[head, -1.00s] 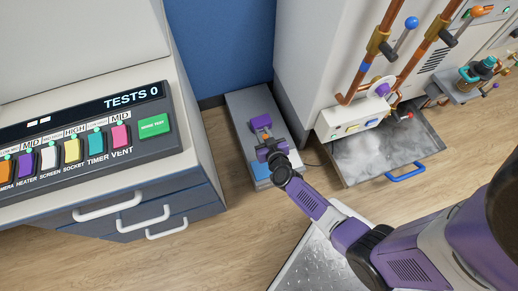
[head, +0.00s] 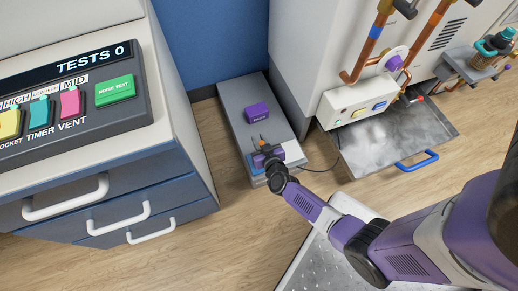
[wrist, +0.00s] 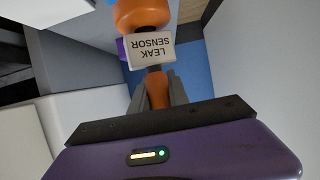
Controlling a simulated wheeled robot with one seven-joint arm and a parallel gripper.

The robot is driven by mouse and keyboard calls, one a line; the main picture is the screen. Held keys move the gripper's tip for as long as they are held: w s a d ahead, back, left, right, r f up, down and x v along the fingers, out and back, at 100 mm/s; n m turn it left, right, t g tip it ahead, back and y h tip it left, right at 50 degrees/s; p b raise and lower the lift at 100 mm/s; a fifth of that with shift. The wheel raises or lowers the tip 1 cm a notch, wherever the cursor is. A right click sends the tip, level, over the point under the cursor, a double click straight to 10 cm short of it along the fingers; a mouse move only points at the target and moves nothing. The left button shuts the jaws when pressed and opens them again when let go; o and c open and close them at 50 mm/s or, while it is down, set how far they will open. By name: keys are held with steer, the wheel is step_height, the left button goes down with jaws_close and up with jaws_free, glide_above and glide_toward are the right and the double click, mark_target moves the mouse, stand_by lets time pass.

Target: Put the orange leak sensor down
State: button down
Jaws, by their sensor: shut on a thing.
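The orange leak sensor (wrist: 143,15) has an orange body and a white label reading LEAK SENSOR. My gripper (wrist: 158,92) is shut on its orange stem in the wrist view. In the head view my gripper (head: 262,148) is over the near part of a low grey bench (head: 239,103). The sensor (head: 262,143) shows there only as a small orange spot between the fingers. I cannot tell whether it touches the bench.
A purple block (head: 257,113) stands on the bench beyond my gripper. A control console (head: 70,90) on blue drawers (head: 140,190) is at the left. A white machine with copper pipes and an open metal drawer (head: 400,135) is at the right.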

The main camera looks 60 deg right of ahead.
steer(key=shift+f+b, duration=1.9)
steer(key=shift+f, duration=0.35)
steer(key=shift+f, duration=0.1)
steer(key=c, duration=1.3)
jaws_free()
steer(key=shift+o, duration=0.2)
